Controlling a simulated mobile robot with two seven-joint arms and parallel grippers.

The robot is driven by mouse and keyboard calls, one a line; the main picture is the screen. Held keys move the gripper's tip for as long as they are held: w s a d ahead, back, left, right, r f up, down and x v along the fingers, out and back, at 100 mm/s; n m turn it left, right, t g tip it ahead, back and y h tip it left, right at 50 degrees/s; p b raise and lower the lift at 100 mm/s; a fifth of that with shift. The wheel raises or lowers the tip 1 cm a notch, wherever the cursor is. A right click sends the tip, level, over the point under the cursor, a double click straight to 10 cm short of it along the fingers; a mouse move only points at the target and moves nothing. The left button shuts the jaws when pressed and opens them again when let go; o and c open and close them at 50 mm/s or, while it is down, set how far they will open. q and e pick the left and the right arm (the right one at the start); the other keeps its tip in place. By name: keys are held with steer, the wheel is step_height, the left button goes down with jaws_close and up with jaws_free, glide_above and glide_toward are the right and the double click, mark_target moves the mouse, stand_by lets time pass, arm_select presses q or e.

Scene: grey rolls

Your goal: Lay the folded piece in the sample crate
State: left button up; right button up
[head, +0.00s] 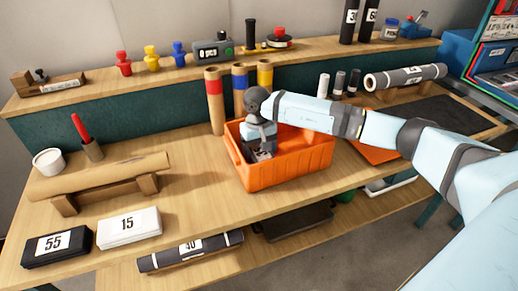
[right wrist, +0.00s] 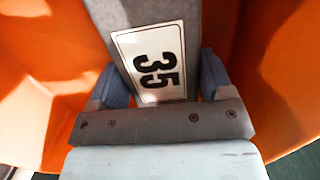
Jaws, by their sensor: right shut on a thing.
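The orange sample crate (head: 310,165) stands on the bench near the middle of the head view. My right gripper (head: 263,152) reaches down into its left part. In the right wrist view, my right gripper (right wrist: 158,88) is shut on the grey folded piece (right wrist: 150,12), which bears a white label reading 35. Orange crate walls (right wrist: 40,70) lie on both sides of it. In the head view the piece is mostly hidden by the gripper and crate wall; I cannot tell whether it touches the crate floor. My left gripper is not in view.
A brown roll (head: 100,177) lies on a wooden cradle at left.

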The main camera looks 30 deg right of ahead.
steer(key=shift+f, duration=0.1)
steer(key=o, duration=1.3)
step_height(320, 180, up, 14)
steer(key=p, duration=0.6)
steer(key=shift+f, duration=0.25)
stand_by(0.6)
